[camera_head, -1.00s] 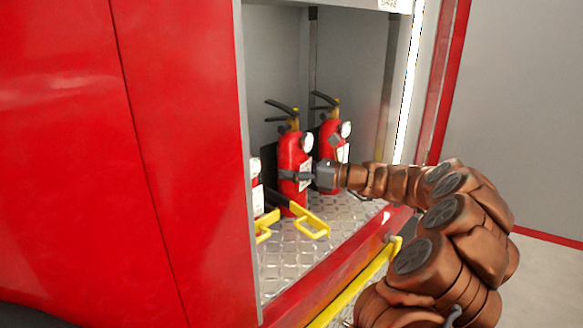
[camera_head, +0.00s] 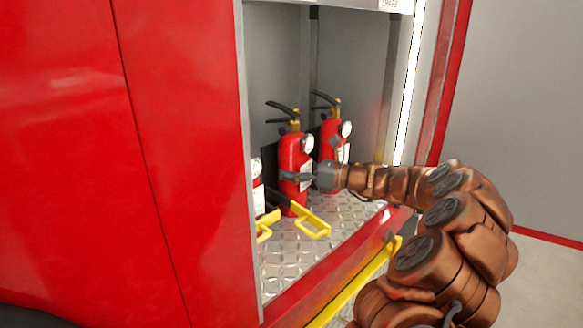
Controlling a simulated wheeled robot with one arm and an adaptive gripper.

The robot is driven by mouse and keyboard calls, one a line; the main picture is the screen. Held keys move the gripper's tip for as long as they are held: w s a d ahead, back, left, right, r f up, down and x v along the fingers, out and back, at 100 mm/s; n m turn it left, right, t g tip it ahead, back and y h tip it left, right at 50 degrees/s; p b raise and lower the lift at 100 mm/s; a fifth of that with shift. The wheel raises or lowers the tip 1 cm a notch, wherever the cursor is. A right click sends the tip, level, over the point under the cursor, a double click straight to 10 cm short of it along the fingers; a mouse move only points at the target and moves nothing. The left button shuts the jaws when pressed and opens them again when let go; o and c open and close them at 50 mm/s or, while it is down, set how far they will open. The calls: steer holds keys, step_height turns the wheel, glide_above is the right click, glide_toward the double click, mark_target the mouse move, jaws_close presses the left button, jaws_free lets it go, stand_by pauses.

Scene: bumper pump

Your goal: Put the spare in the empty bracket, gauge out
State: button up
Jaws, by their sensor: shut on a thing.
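Red fire extinguishers stand in the open locker. My gripper (camera_head: 305,178) is shut around the body of the middle extinguisher (camera_head: 289,155). That extinguisher is upright, and its round white gauge (camera_head: 307,143) faces out and to the right. A dark bracket plate (camera_head: 269,165) shows behind it, and an open yellow strap (camera_head: 312,222) lies at its foot. Whether it touches the plate or floor fully, I cannot tell. A second extinguisher (camera_head: 329,130) stands behind to the right, its gauge (camera_head: 346,129) facing out, its lower part hidden by my gripper and arm.
A third extinguisher (camera_head: 257,192) is mostly hidden by the left door frame, with another yellow strap (camera_head: 266,226) before it. The diamond-plate floor (camera_head: 292,262) is clear in front. A label reading SPARE (camera_head: 390,4) is at top right. A yellow rail (camera_head: 350,291) runs along the sill.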

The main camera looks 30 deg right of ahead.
stand_by(0.5)
steer(key=o, duration=1.5)
steer(key=shift+o, duration=1.3)
steer(key=shift+f, duration=0.15)
steer(key=shift+s, duration=0.1)
steer(key=v, duration=1.2)
